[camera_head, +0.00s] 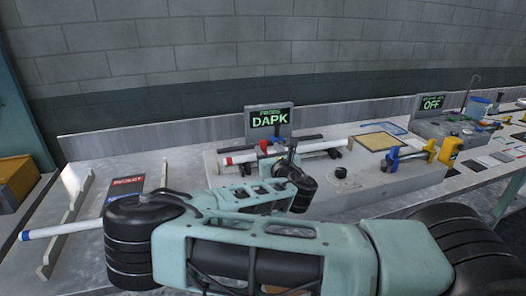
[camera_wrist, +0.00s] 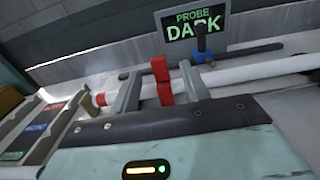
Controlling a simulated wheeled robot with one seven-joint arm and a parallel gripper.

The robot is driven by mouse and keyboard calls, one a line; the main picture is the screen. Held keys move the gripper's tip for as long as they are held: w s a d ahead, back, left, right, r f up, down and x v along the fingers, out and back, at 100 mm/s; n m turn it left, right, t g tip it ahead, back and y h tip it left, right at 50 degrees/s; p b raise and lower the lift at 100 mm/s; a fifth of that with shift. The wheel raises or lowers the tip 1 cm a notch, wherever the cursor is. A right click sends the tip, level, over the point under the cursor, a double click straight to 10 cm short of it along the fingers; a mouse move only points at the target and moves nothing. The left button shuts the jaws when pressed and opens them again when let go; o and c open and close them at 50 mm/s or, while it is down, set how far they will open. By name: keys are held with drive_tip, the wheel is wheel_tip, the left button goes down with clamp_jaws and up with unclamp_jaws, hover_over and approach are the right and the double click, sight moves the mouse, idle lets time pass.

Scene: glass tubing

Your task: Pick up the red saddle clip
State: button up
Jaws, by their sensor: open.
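The red saddle clip (camera_wrist: 163,82) stands upright in the wrist view, at the white glass tube (camera_wrist: 240,77). In the head view the clip (camera_head: 263,146) is small and partly hidden by my gripper. My gripper (camera_wrist: 159,72) is open, with one grey finger on each side of the clip. The clip is between the fingers in the picture; I see a gap on the left, and the right finger looks close to it. I cannot tell whether they touch. In the head view my gripper (camera_head: 279,158) is over the tube (camera_head: 318,147), which has a red band near its left end.
A screen reading DARK (camera_head: 269,120) stands behind the tube. A blue clamp (camera_wrist: 202,45) is close behind my right finger. Another tube (camera_head: 62,229) lies at the left on a grey rack.

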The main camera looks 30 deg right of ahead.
sight(264, 145)
drive_tip(key=shift+p+x, duration=1.05)
drive_tip(key=shift+x, duration=1.65)
drive_tip(key=shift+a+f, duration=0.1)
drive_tip(key=shift+f, duration=0.05)
clamp_jaws()
